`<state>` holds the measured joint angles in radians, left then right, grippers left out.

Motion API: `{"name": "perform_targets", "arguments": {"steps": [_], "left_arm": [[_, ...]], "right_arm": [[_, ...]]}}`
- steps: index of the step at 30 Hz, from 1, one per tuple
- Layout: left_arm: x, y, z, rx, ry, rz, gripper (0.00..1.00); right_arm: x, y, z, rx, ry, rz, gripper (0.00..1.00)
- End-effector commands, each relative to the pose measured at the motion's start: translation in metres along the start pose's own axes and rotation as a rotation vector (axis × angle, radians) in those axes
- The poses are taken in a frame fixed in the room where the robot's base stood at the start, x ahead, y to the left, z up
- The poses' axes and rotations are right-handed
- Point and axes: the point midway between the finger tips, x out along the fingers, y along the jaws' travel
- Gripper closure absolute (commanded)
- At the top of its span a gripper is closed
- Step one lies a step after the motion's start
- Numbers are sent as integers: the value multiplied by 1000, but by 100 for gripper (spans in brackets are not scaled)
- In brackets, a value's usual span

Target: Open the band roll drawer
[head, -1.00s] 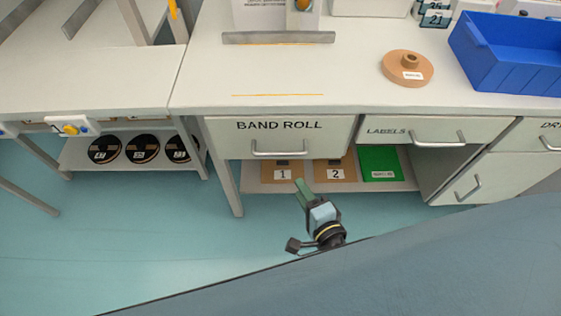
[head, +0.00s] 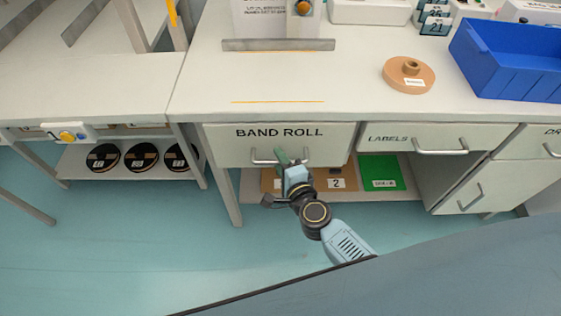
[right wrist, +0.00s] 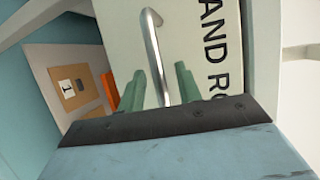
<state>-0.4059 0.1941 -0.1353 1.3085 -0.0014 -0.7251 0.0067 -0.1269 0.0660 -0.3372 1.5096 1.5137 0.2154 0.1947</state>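The band roll drawer (head: 232,145) is the wide grey-white front under the bench top, lettered BAND ROLL, and it looks closed. Its metal bar handle (head: 262,162) is partly hidden by my right gripper (head: 283,160). In the right wrist view the handle (right wrist: 152,45) runs down between the two green fingers of the gripper (right wrist: 158,88). The fingers stand apart, one on each side of the bar, with gaps visible, so the gripper is open around the handle. My left gripper is not in view.
A low shelf (head: 410,192) under the drawers holds numbered brown panels and a green one (head: 381,172). A blue bin (head: 510,65) and a tan disc (head: 403,76) are on the bench.

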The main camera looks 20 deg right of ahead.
Motion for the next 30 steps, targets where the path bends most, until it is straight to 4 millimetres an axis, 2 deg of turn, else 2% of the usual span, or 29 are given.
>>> {"name": "perform_targets", "arguments": {"steps": [8, 16, 30], "left_arm": [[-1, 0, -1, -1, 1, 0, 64], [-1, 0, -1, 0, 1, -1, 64], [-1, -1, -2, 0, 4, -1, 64]], "right_arm": [[2, 0, 0, 0, 0, 0, 66], [2, 0, 0, 0, 0, -1, 100], [2, 0, 5, -1, -4, 0, 100]]}}
